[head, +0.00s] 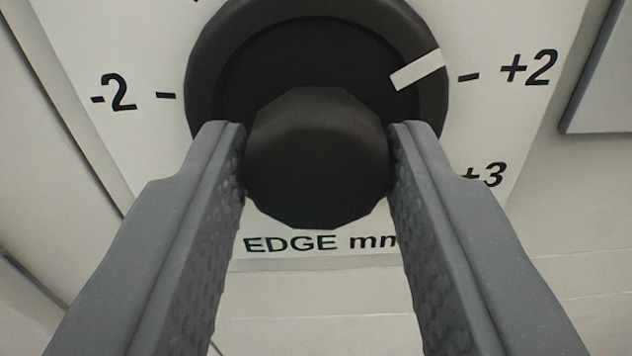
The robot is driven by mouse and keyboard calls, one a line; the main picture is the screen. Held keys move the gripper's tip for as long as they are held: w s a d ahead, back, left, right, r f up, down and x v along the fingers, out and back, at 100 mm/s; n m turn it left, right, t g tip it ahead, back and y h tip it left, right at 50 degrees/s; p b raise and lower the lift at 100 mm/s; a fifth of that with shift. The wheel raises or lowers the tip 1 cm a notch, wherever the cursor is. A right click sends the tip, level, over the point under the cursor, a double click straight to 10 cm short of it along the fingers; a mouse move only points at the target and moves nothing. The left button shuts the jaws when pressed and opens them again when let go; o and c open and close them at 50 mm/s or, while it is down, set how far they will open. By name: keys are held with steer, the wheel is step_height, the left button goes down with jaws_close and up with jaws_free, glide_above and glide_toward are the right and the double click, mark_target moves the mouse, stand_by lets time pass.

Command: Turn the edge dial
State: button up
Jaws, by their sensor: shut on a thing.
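The edge dial (300,55) is a round black dial on a white scale plate, in the upper middle of the head view. Its raised knob (318,160) sticks out toward me. A white pointer mark (417,70) on the dial sits at the right, slightly above the "+2" tick (468,77). My gripper (317,150) is shut on the knob, with one grey finger on its left side and one on its right. The fingers hide part of the plate, including the end of the "EDGE mm" label (318,243) and part of the "+3" mark (484,174).
The white plate (130,150) carries a "-2" mark (113,92) at the left and the top is cut off by the frame. A grey raised panel (605,85) stands at the right edge. The pale surface below the plate (310,295) is bare.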

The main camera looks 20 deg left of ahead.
steer(key=shift+f+m+p, duration=0.15)
steer(key=shift+m+p, duration=1.1)
steer(key=shift+m, duration=0.25)
steer(key=o, duration=0.9)
steer(key=shift+o, duration=0.2)
